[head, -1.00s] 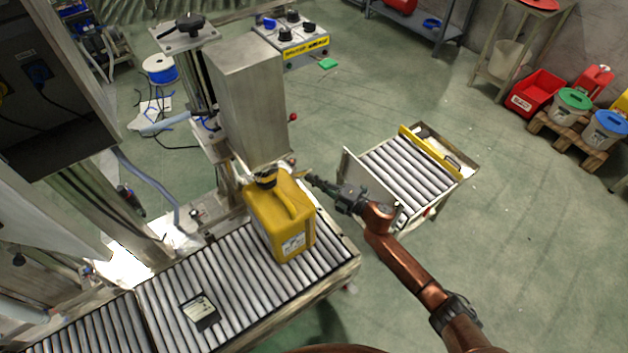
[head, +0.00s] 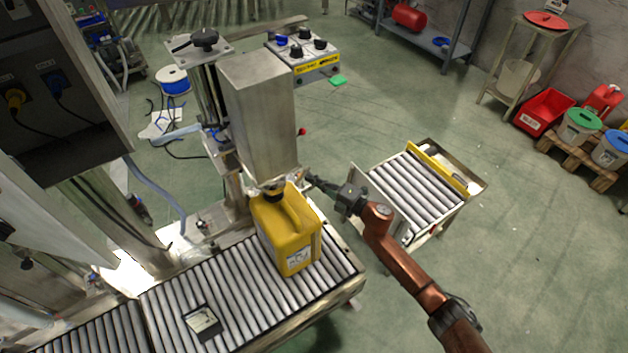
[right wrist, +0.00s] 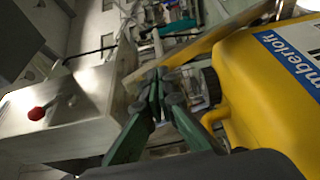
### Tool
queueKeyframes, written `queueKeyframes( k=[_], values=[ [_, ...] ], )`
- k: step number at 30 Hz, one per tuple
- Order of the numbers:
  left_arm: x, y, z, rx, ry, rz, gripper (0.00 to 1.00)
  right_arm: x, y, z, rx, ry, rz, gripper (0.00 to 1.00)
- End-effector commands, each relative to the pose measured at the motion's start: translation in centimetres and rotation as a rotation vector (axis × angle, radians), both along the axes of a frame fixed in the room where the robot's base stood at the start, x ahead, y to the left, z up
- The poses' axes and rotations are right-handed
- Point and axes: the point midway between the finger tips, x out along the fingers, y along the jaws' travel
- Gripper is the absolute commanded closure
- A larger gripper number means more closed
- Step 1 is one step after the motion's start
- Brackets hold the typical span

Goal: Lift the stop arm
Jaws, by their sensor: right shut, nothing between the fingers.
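My right gripper (head: 310,181) is shut and empty, just right of the steel housing's lower end and behind the yellow jerrycan (head: 293,243). In the right wrist view its fingertips (right wrist: 160,77) lie against or just in front of a tan bar (right wrist: 225,37), which may be the stop arm. I cannot tell whether they touch. The bar slants between a metal box and the jerrycan. In the head view it is not clear. The jerrycan stands upright on the roller conveyor (head: 237,290), its black cap (head: 274,192) under the housing. My left gripper is out of view.
The steel housing (head: 262,120) rises over the conveyor's far side, with a red knob (head: 301,132) beside it. The knob also shows in the right wrist view (right wrist: 37,113). A separate roller table (head: 413,190) stands to the right. Open floor lies beyond it.

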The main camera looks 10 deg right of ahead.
Motion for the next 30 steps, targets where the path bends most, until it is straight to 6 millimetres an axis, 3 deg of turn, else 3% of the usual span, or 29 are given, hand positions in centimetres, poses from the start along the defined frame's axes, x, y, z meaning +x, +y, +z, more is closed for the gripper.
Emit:
queueKeyframes(
  k=[18,30],
  values=[
    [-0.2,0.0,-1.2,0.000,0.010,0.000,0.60,4.1,1.5,2.0,0.000,-0.001,0.000,1.00],
    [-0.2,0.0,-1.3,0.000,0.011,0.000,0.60,4.7,1.7,2.3,0.000,0.000,0.000,1.00]
  ],
)
